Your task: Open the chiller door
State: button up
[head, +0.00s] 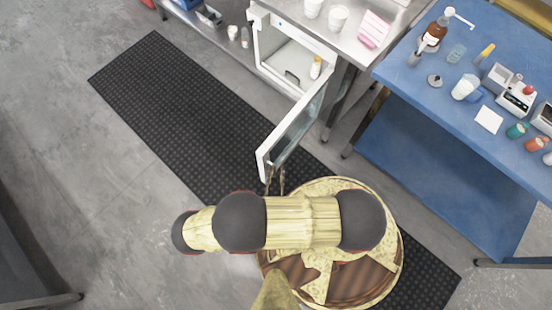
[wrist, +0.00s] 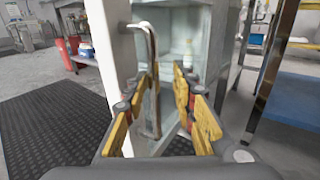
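The chiller (head: 293,62) stands under the counter in the head view, its inside showing. Its door (head: 292,128) is swung wide open and juts out over the floor mat. In the wrist view the white door (wrist: 112,50) is at the left, with a bent metal bar handle (wrist: 153,62) beside it. My gripper (wrist: 160,78) has its yellow fingers apart. The handle shows between the fingers; whether it touches them I cannot tell. In the head view my gripper (head: 275,180) is at the door's free end, partly hidden by my arm.
A small bottle (head: 316,67) stands inside the chiller. A blue table (head: 455,120) with bottles, cups and devices is at the right. A counter (head: 350,45) with cups is above the chiller. Open floor and a black mat (head: 170,110) lie to the left.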

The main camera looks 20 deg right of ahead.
jog(key=v, duration=0.8)
jog(key=shift+a, duration=0.25)
dwell(0.4)
jog(key=shift+w+d, duration=0.1)
jog(key=shift+d, duration=0.1)
dwell(0.5)
jog(key=x, duration=0.8)
jog(key=shift+d, duration=0.15)
